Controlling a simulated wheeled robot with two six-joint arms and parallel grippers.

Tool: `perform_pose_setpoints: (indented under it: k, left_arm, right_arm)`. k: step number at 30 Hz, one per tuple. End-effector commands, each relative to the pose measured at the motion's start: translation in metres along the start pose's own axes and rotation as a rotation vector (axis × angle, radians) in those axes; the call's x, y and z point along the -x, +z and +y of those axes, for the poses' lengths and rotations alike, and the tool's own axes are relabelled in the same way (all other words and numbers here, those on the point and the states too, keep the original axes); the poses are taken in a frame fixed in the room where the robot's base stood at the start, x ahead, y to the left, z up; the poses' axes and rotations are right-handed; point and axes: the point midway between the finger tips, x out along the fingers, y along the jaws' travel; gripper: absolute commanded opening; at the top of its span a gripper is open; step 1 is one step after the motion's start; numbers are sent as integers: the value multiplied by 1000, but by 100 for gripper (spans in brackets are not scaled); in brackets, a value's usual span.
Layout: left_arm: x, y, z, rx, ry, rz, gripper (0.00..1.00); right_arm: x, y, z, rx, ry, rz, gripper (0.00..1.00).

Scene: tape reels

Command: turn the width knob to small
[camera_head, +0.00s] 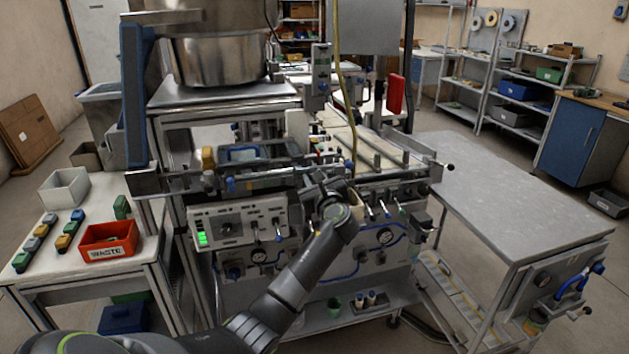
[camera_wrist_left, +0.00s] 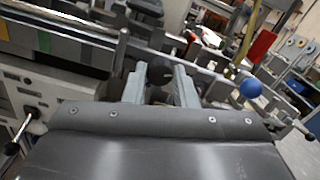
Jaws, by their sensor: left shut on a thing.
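My left gripper (camera_head: 324,190) reaches in from the lower left to the front of the machine's rail, right of the control panel (camera_head: 262,216). In the left wrist view its two pale grey fingers (camera_wrist_left: 160,82) are shut on a dark, rounded knob (camera_wrist_left: 158,91). The fingers and wrist hide much of the knob, and I cannot read a size mark or its setting. The wrist view looks tilted. My right gripper is not in view.
Several small levers with pale tips (camera_head: 385,210) stick out right of my gripper. A blue ball knob (camera_wrist_left: 250,89) sits close right of the fingers in the wrist view. A red WASTE bin (camera_head: 108,241) stands on the left table. The grey right table (camera_head: 500,190) is bare.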

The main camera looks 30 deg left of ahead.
Motion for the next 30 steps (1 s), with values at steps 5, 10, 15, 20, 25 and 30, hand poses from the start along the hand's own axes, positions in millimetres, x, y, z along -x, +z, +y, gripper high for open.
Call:
perform_pose_setpoints:
  k: [5,10,15,20,25,30]
  left_arm:
    - [0,-2,0,169,0,1,2]
    - [0,-2,0,332,0,0,2]
    - [0,-2,1,493,1,0,2]
    - [0,-2,1,645,0,-1,2]
    - [0,-3,1,807,1,1,2]
    - [0,-4,1,968,1,0,2]
  right_arm:
    - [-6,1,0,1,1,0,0]
    - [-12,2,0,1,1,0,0]
    - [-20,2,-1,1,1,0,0]
    - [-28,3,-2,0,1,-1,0]
    - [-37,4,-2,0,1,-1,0]
    - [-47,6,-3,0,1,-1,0]
